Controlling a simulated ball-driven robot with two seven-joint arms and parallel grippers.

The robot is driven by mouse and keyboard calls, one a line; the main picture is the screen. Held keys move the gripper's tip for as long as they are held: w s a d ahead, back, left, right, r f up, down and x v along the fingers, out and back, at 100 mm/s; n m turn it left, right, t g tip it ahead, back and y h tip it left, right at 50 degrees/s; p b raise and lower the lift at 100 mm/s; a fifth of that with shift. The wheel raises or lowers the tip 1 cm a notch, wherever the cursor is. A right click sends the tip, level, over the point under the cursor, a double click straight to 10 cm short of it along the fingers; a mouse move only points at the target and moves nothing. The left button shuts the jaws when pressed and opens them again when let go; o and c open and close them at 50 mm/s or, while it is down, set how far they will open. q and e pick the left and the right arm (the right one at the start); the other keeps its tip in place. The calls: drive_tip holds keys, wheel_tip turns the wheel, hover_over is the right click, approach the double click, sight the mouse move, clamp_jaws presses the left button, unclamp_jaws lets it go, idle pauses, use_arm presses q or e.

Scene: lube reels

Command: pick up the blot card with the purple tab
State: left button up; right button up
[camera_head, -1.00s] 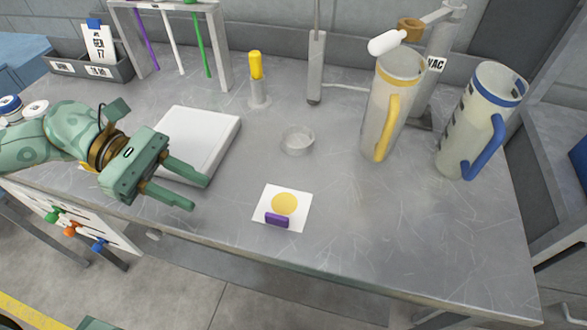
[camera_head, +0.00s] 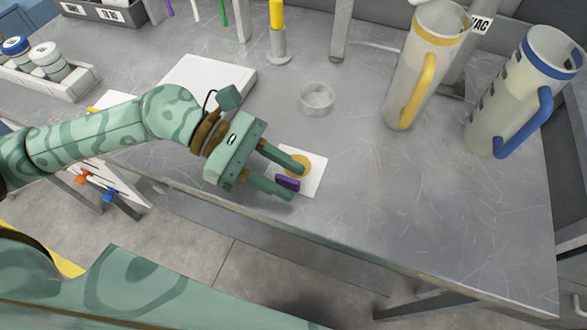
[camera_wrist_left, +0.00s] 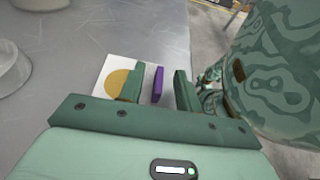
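The blot card (camera_head: 316,178) is a white square with a yellow-brown spot and a purple tab (camera_head: 288,183), lying on the grey bench near its front edge. My left gripper (camera_head: 298,181) is open over the card, with one finger on each side of the purple tab. The left wrist view shows the tab (camera_wrist_left: 158,84) standing between the two fingers (camera_wrist_left: 160,91), with a gap on both sides. One finger covers part of the card and its spot (camera_wrist_left: 117,83). My right gripper is not in view.
A clear dish (camera_head: 317,98) stands behind the card. A yellow-handled jug (camera_head: 412,90) and a blue-handled jug (camera_head: 505,110) stand at the right. A white slab (camera_head: 205,84) lies behind my left arm. The bench is clear right of the card.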

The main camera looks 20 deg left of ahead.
use_arm(q)
drive_tip(key=shift+x, duration=1.15)
clamp_jaws()
drive_tip(key=shift+r, duration=0.1)
